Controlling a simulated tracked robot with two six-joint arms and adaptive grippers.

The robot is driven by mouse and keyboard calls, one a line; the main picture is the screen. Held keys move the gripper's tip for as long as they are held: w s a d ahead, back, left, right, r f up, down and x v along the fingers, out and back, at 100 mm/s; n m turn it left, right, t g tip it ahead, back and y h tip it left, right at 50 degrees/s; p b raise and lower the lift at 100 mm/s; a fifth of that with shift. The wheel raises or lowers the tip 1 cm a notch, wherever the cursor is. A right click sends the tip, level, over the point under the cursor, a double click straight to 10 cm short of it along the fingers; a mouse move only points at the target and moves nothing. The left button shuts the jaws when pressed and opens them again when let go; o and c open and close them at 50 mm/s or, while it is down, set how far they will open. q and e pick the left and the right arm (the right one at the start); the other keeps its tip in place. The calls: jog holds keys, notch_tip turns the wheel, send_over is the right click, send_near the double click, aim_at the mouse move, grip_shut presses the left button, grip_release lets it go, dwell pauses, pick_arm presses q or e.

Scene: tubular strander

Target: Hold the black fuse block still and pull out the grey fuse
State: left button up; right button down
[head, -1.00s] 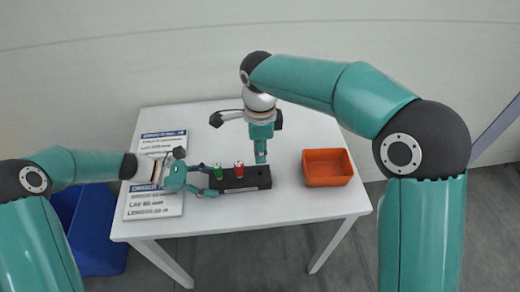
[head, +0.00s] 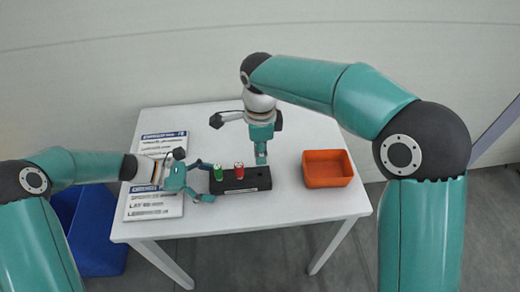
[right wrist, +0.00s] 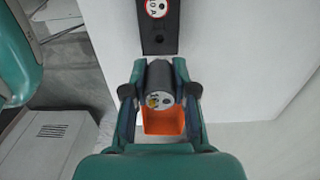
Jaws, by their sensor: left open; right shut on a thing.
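The black fuse block (head: 240,186) lies on the white table and bears a green fuse (head: 218,173) and a red fuse (head: 239,170). My left gripper (head: 211,182) is open at the block's left end, its fingers spread on either side. My right gripper (head: 261,161) is over the block's right end. In the right wrist view it is shut on the grey fuse (right wrist: 159,86), a dark cylinder with a pale marked end. The block (right wrist: 158,42) also shows beyond it. I cannot tell whether the fuse's far end is clear of the block.
An orange bin (head: 328,169) stands on the table right of the block. Printed sheets (head: 153,205) lie at the table's left. A blue bin (head: 95,235) is on the floor at left. The table front is clear.

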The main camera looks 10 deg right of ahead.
jog(key=shift+r+p, duration=3.9)
jog(key=shift+r, duration=0.05)
pick_arm(q)
notch_tip(320, 180, up, 11)
jog(key=shift+s+f, duration=0.1)
pick_arm(e)
jog(key=shift+s+f, duration=0.1)
